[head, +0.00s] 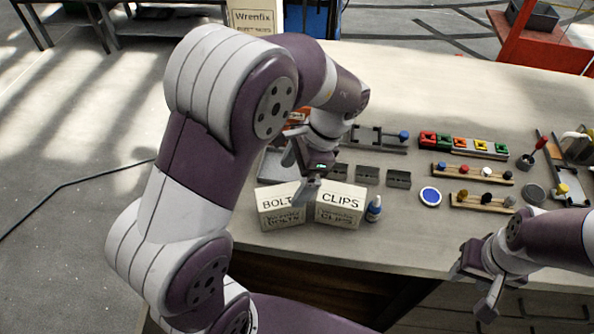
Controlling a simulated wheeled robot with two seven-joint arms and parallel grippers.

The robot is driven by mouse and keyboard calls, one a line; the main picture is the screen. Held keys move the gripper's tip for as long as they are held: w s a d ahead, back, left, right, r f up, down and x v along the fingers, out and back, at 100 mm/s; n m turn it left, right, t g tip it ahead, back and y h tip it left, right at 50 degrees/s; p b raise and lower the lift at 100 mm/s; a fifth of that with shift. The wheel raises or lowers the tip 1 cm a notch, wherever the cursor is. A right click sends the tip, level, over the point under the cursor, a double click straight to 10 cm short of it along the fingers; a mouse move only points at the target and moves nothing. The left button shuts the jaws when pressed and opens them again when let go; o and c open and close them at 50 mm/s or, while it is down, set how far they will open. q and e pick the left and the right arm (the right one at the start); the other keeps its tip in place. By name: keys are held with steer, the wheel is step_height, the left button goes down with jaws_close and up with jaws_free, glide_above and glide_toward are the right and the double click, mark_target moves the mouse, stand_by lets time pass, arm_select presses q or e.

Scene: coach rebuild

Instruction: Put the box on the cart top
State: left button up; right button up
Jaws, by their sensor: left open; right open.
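Two pale boxes stand side by side near the front edge of the workbench (420,225). One is lettered BOLTS (281,216) and the other CLIPS (340,214). A third box, marked Wrenfix (254,18), stands beyond the far edge of the bench. I cannot tell which one is the task's box. A red stand (540,45) at the far right may be the cart; it is cut off by the picture edge. My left gripper (300,178) is open just above and behind the BOLTS and CLIPS boxes. My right gripper (474,282) is open and empty at the bench's front edge.
Several small grey bins (367,174) stand behind the boxes, and a small bottle (374,209) is right of CLIPS. A blue-and-white disc (430,196), wooden racks (472,175) and a row of coloured blocks (465,145) fill the right side. The bench's far middle is clear.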

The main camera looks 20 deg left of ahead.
arm_select(q)
steer(key=shift+w+d+r, duration=0.1)
steer(key=shift+w+r, duration=0.1)
steer(key=shift+r, duration=0.5)
steer(key=w+a+r+m+t+y, duration=0.1)
steer(key=w+a+r+m+t, duration=0.15)
steer(key=w+m+t, duration=0.65)
steer(key=w+a+r+m+t+y, duration=0.1)
steer(key=w+a+r+m, duration=0.15)
steer(key=m, duration=1.25)
steer(key=n+g+h, duration=0.6)
steer(key=n, duration=2.8)
glide_toward(281, 207)
steer(key=f, duration=0.2)
steer(key=d+f, duration=0.1)
steer(key=f, duration=0.2)
steer(key=shift+s+d+f, duration=0.2)
steer(key=shift+s+f, duration=0.1)
steer(key=shift+f, duration=0.05)
arm_select(e)
steer(key=shift+w+r, duration=0.1)
steer(key=shift+r, duration=0.4)
